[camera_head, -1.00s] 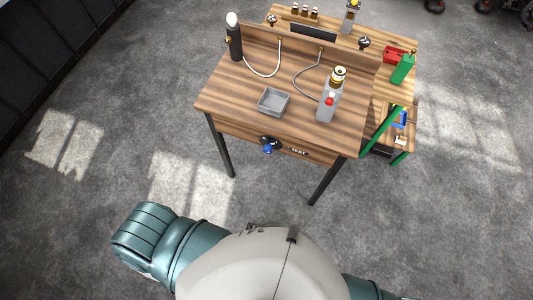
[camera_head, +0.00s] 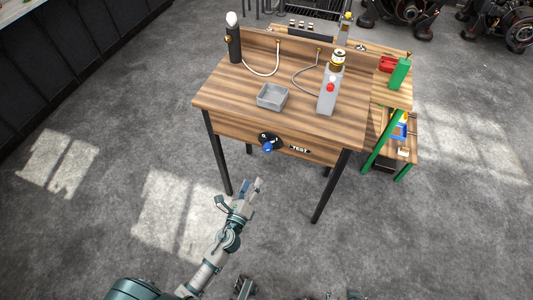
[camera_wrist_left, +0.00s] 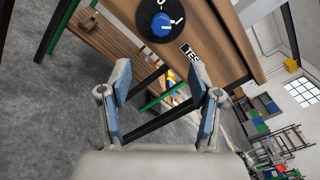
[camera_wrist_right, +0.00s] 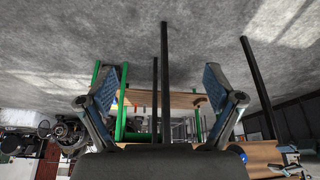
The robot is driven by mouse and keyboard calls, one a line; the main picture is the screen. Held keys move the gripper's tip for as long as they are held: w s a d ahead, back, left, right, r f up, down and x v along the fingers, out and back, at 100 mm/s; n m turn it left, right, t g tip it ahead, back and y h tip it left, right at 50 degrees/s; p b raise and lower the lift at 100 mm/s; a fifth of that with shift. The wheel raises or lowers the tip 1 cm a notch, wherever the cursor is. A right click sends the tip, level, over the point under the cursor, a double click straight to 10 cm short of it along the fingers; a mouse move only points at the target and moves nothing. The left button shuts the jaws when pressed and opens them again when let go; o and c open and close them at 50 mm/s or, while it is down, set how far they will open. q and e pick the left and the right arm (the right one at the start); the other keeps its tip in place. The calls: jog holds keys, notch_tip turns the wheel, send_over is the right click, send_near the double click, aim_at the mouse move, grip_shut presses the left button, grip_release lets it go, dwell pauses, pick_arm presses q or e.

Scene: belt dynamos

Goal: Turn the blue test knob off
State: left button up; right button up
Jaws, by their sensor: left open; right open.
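The blue test knob (camera_head: 267,147) sits on a black round plate (camera_head: 270,139) on the front panel of the wooden workbench, left of the TEST label (camera_head: 299,149). In the left wrist view the knob (camera_wrist_left: 161,24) shows large at the top, with white marks on it and on its plate. My left gripper (camera_head: 240,188) is open and empty, below and in front of the knob, apart from it. Its fingers also show in the left wrist view (camera_wrist_left: 162,92). My right gripper (camera_wrist_right: 160,88) is open and empty, low in front of the bench.
On the bench top (camera_head: 221,89) stand a grey tray (camera_head: 272,97), a grey box with a red button (camera_head: 328,93) and a black cylinder (camera_head: 234,43). A green-framed side shelf (camera_head: 381,143) adjoins at right. The floor in front is clear.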

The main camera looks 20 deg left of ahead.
pick_arm(q)
send_near(267, 151)
jog(key=w, duration=1)
jog(key=shift+w+d+f+b, duration=0.1)
jog(key=shift+b, duration=0.25)
jog(key=shift+w, duration=0.55)
pick_arm(e)
jog(key=w, duration=0.1)
jog(key=w+t, duration=0.1)
jog(key=w, duration=0.1)
jog(key=shift+a+r+t, duration=0.2)
jog(key=shift+a+t, duration=0.1)
jog(key=shift+a, duration=0.1)
pick_arm(q)
jog(key=c, duration=1.1)
jog(key=shift+c, duration=0.2)
